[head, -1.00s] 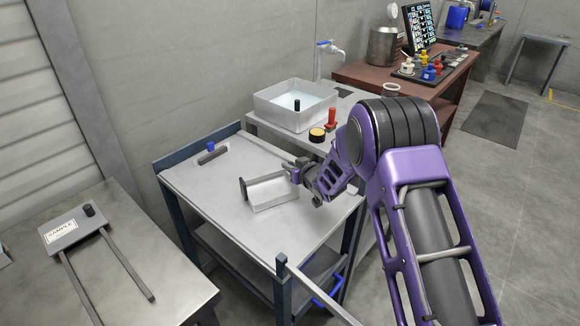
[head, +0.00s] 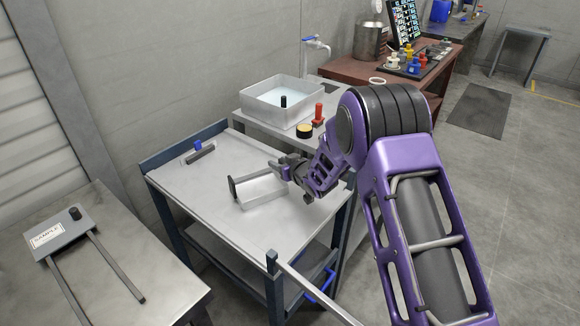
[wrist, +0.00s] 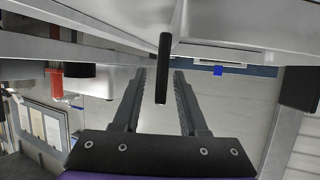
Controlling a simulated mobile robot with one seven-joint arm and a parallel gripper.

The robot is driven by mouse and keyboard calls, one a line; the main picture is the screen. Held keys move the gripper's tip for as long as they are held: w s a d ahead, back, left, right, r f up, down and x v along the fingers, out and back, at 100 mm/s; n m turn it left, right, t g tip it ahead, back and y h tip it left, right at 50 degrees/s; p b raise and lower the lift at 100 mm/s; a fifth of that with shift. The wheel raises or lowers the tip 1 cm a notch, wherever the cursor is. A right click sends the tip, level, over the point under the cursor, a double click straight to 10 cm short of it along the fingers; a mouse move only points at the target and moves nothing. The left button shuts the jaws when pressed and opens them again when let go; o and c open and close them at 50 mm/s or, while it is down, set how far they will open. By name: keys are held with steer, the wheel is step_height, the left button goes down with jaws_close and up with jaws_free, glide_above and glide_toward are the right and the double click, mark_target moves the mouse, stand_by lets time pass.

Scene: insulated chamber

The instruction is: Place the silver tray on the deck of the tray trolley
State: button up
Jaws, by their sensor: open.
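The silver tray (head: 264,190) is a small shallow metal tray with a dark upright handle at its left end. In the head view it appears to rest level on the pale deck (head: 215,192) of the blue-framed tray trolley, near its right side. My gripper (head: 279,171) is at the tray's right end, low over the deck. In the wrist view, a dark handle bar (wrist: 163,66) shows between the two parted fingers (wrist: 160,76), with a gap on each side. The tray's right handle is mostly hidden by my gripper in the head view.
A blue block and grey bar (head: 200,152) lie at the deck's back left. A counter behind holds a metal basin (head: 262,104), a red-topped item (head: 318,114) and a yellow-black puck (head: 304,131). A table with a sample-labelled fixture (head: 57,236) stands at left. The deck's front is clear.

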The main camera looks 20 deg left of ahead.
steer(key=v, duration=1.1)
